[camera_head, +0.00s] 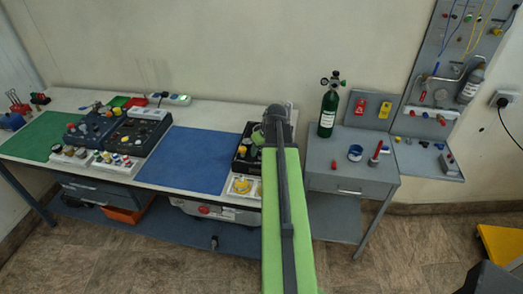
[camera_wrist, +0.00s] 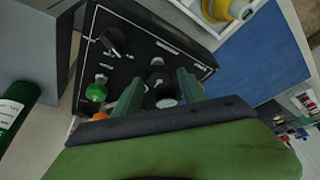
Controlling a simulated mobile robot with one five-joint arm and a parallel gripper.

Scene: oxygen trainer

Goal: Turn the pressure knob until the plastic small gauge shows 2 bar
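A black panel (camera_wrist: 150,40) with several knobs lies below my gripper in the wrist view. A black knob (camera_wrist: 157,77) shows between my gripper's (camera_wrist: 159,80) two green fingers, which stand apart; I cannot tell if they touch it. A small round pale-faced gauge (camera_wrist: 167,103) sits just nearer to the palm, partly hidden; its reading is too small to tell. Another black knob (camera_wrist: 113,41) and a green knob (camera_wrist: 96,92) are on the panel at left. In the head view my arm covers much of the panel (camera_head: 243,163), and the fingers are not clear.
A green gas bottle (camera_head: 328,112) stands on the grey cabinet (camera_head: 345,181) right of my arm. A white tray with a yellow part (camera_head: 243,187) lies in front of the panel. A blue mat (camera_head: 185,160) to the left is bare.

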